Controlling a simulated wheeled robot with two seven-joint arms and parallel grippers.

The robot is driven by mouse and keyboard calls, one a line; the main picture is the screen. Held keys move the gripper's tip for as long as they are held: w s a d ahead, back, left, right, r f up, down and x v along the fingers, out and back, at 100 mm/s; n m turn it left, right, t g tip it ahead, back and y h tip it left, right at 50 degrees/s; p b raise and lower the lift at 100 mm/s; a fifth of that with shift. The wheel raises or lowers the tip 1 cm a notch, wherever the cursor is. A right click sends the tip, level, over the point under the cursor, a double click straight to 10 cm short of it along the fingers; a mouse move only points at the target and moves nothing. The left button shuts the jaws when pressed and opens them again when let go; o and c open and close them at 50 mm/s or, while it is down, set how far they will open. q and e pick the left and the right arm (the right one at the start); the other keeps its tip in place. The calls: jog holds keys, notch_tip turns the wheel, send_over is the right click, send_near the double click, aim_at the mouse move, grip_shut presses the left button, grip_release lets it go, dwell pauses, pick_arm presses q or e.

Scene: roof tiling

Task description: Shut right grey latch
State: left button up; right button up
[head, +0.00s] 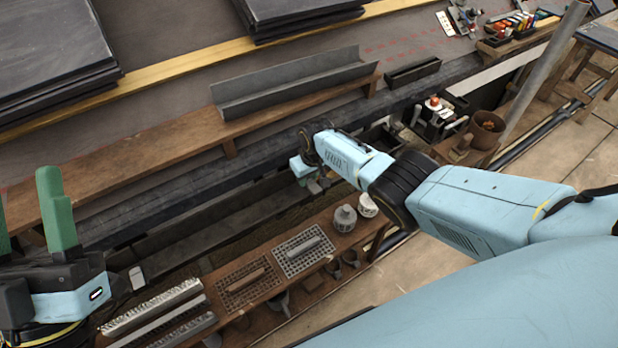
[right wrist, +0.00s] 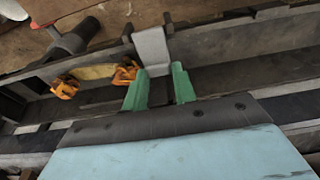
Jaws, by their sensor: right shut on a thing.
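The right grey latch (right wrist: 152,48) shows in the right wrist view as a pale grey flat tab standing at the edge of a dark channel. My right gripper (right wrist: 160,84) has its green fingers on either side of the tab's lower end and is shut on it. In the head view my right gripper (head: 308,172) reaches down into the long dark trough, and the wrist partly hides the latch. My left gripper (head: 28,215) is at the left edge of the head view, with its green fingers apart and nothing between them.
Another light grey tab (head: 136,278) stands at the trough's left part. A wooden shelf with grid-faced floats (head: 303,252) and brushes (head: 150,306) lies in front of the trough. Behind it is a plank with a grey angled channel (head: 290,85). Orange clamps (right wrist: 124,73) sit left of my right gripper.

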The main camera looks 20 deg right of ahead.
jog(key=shift+s+f, duration=0.1)
dwell(0.3)
jog(key=o, duration=1)
